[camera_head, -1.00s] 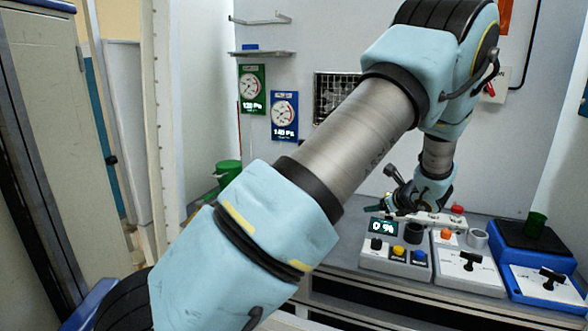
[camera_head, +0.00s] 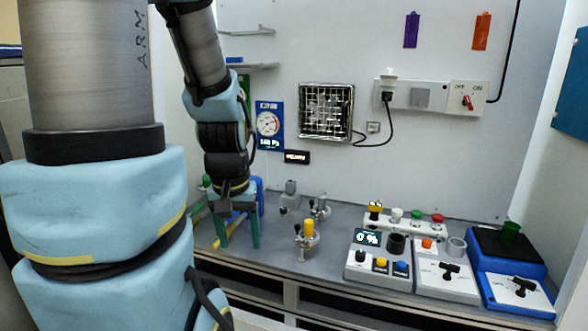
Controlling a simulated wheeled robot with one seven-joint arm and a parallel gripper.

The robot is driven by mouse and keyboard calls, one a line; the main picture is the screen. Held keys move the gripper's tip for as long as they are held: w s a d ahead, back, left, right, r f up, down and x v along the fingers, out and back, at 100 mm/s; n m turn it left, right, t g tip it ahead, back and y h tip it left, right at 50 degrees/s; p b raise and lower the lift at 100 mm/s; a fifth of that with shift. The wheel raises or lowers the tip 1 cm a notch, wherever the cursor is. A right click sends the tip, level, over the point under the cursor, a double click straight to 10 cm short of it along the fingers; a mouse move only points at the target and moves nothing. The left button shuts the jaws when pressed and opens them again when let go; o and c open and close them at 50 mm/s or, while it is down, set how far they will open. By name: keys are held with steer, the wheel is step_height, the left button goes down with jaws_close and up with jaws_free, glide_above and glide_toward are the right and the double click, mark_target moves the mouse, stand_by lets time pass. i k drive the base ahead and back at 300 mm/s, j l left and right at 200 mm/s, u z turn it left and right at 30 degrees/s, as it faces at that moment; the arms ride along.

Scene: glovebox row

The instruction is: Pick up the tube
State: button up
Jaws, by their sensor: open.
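My gripper (camera_head: 238,242) is at the back left of the grey bench (camera_head: 325,266), pointing down with its two green fingers apart. A blue item (camera_head: 257,190) and yellow bars show partly behind and beside it; my arm hides much of them. I cannot tell whether a tube is among them or between the fingers. A dark green, tube-like cup (camera_head: 510,232) stands upright on the black top of a blue device (camera_head: 513,293) at the far right, well apart from my gripper. I cannot tell for sure which thing is the tube.
A yellow-topped metal fitting (camera_head: 309,230) and other small metal fittings (camera_head: 290,196) stand right of my gripper. Further right are a control box (camera_head: 378,267) reading 0 % and a white lever box (camera_head: 447,279). Bare bench lies between fittings and boxes.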

mark_target(416, 215)
steer(key=l+u, duration=0.15)
steer(key=l, duration=0.3)
steer(key=k+l+u, duration=0.15)
steer(key=l, duration=0.3)
steer(key=l+u, duration=0.2)
steer(key=l, duration=0.3)
steer(key=k+l+u, duration=0.15)
steer(key=l, duration=0.25)
